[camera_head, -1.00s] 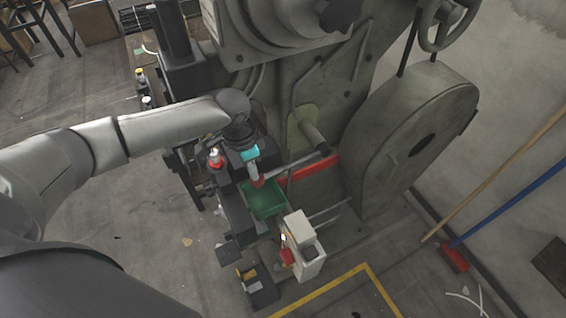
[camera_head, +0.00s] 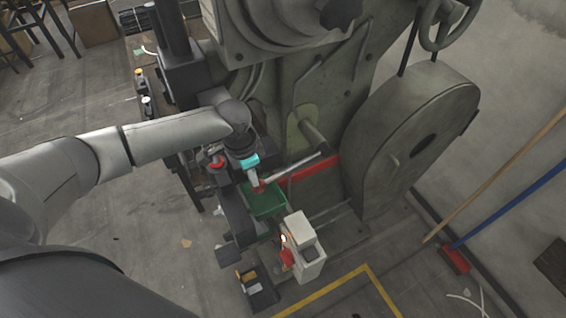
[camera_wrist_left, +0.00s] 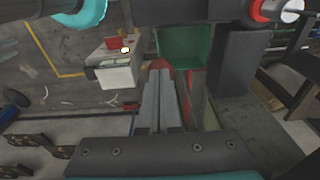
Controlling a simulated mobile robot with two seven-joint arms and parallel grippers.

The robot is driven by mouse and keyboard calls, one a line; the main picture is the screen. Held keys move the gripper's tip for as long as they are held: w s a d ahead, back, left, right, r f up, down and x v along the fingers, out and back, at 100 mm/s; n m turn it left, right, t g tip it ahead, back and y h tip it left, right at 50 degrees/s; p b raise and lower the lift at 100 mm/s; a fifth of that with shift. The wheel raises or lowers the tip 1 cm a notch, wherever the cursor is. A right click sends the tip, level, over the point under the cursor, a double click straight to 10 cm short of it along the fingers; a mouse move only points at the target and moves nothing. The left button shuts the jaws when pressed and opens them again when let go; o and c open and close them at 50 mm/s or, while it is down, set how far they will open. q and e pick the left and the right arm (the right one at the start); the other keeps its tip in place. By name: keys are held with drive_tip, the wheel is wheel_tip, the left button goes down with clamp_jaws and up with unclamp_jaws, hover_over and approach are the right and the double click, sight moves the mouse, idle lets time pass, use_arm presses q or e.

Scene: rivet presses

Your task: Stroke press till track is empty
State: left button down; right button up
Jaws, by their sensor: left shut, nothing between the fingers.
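The large grey-green press (camera_head: 300,85) fills the middle of the head view. A pale lever bar (camera_head: 300,165) slants across its front above a red strip (camera_head: 325,168). My left gripper (camera_head: 256,182) is shut and empty at the lever's near end, above a green tray (camera_head: 268,208). In the left wrist view the closed fingers (camera_wrist_left: 160,75) point at a red piece beside the green tray (camera_wrist_left: 182,48); whether they touch it I cannot tell. The track and any rivets in it cannot be made out. My right gripper is not in view.
A white control box (camera_head: 306,248) with a red part and a small light stands beside the tray. A big flywheel guard (camera_head: 425,130) is at right. A broom (camera_head: 455,258) leans near the wall. Floor on the left is mostly clear.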

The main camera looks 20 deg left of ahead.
use_arm(q)
drive_tip(key=shift+s+f, duration=0.1)
drive_tip(key=shift+f, duration=0.05)
drive_tip(key=shift+f+b, duration=0.35)
drive_tip(key=shift+f, duration=0.95)
drive_tip(key=r+p, duration=0.1)
drive_tip(key=p, duration=0.1)
drive_tip(key=s+a+r+p, duration=0.1)
drive_tip(key=r+p, duration=0.1)
drive_tip(key=s+r+p, duration=0.1)
drive_tip(key=r+p, duration=0.1)
drive_tip(key=shift+a+r, duration=0.15)
drive_tip(key=shift+a, duration=0.25)
